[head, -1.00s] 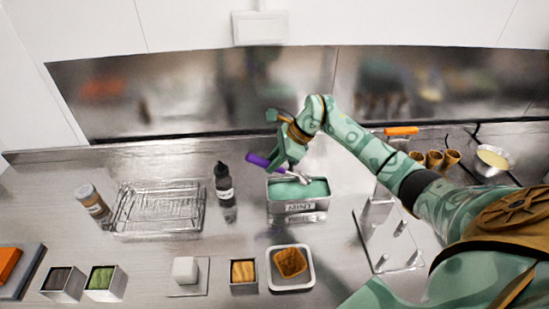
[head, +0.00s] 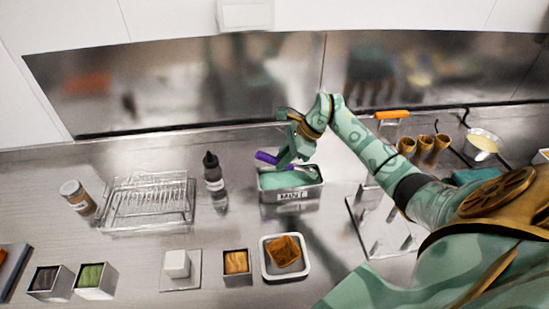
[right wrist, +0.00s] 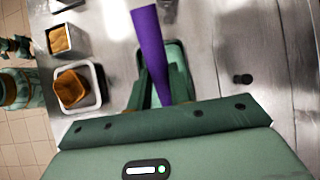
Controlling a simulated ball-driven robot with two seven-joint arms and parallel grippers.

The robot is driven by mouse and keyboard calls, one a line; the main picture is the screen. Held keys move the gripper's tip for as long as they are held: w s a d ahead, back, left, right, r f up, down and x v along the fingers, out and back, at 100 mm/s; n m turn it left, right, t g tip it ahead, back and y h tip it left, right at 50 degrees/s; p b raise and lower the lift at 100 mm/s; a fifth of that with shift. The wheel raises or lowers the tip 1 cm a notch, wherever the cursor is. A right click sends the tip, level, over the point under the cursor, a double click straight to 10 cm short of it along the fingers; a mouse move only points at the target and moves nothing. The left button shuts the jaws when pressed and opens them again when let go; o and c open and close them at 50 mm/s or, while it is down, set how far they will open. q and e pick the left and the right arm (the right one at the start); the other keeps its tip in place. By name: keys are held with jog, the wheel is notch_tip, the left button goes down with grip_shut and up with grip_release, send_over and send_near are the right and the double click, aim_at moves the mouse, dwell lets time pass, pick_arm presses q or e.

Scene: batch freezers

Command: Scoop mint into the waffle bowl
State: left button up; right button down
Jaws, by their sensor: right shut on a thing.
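My right gripper (head: 287,160) is shut on a scoop with a purple handle (head: 266,158). It is just above the metal tub labelled MINT (head: 291,196), which holds pale green mint ice cream (head: 284,180). Some metal of the scoop shows near the tub's back right; whether it touches the mint is unclear. The purple handle (right wrist: 150,50) fills the middle of the right wrist view, with the tub behind it. The brown waffle bowl (head: 284,251) sits in a white tray (head: 266,271) in front of the tub. It also shows in the right wrist view (right wrist: 72,88). My left gripper is not in view.
Small topping containers (head: 96,281) line the front. Several cones (head: 425,146) and a pan (head: 483,144) are at right.

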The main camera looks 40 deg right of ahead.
aim_at(264, 154)
jog(key=shift+w+a+h, duration=0.15)
jog(key=shift+a+h, duration=0.05)
jog(key=shift+h, duration=0.1)
jog(key=shift+w+a+g+p, duration=0.15)
jog(key=shift+g+p, duration=0.15)
jog(key=shift+p, duration=0.15)
jog(key=shift+w+a+r+p, duration=0.1)
jog(key=shift+a+r+p, duration=0.15)
jog(key=shift+r+p, duration=0.5)
jog(key=shift+w+a+r+p, duration=0.1)
jog(key=shift+a+r+p, duration=0.15)
jog(key=shift+r, duration=0.75)
jog(key=shift+w+a+r+g+h+p, duration=0.25)
jog(key=shift+a+h+p, duration=0.25)
jog(key=shift+h+p, duration=0.35)
jog(key=shift+w+a+f+g+h+p, duration=0.1)
jog(key=shift+w+a+g+h+p, duration=0.15)
jog(key=shift+a+g+h+p, duration=0.3)
jog(key=shift+w+a+f+g+h+p, duration=0.1)
jog(key=shift+w+a+g+h+p, duration=0.2)
jog(key=shift+h, duration=0.3)
